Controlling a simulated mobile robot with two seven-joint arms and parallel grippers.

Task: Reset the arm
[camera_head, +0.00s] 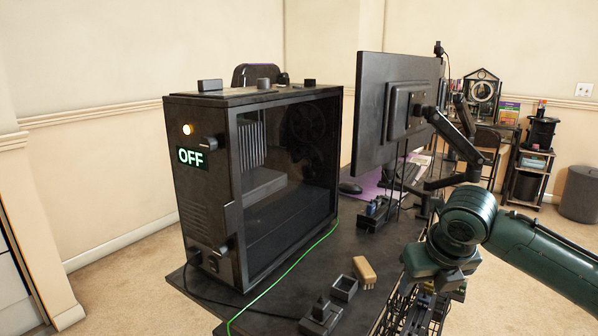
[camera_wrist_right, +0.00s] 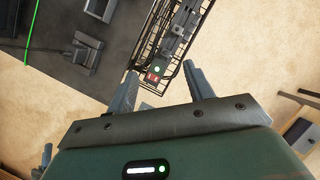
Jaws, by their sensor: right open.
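My right arm (camera_head: 535,250) comes in from the right in the head view, with its dark green wrist bent down. My right gripper (camera_head: 432,292) points down at the desk's near right edge, its fingers partly hidden. In the right wrist view the right gripper (camera_wrist_right: 160,68) is open, with its two grey fingers apart and nothing between them. Beyond the fingers is a black wire basket (camera_wrist_right: 188,40) holding a power strip with a red switch and green light (camera_wrist_right: 154,73). My left gripper does not show in the head view.
A black PC case (camera_head: 205,225) with an "OFF" display stands on the dark desk (camera_head: 300,265). A monitor (camera_head: 375,110) is on an arm behind my wrist.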

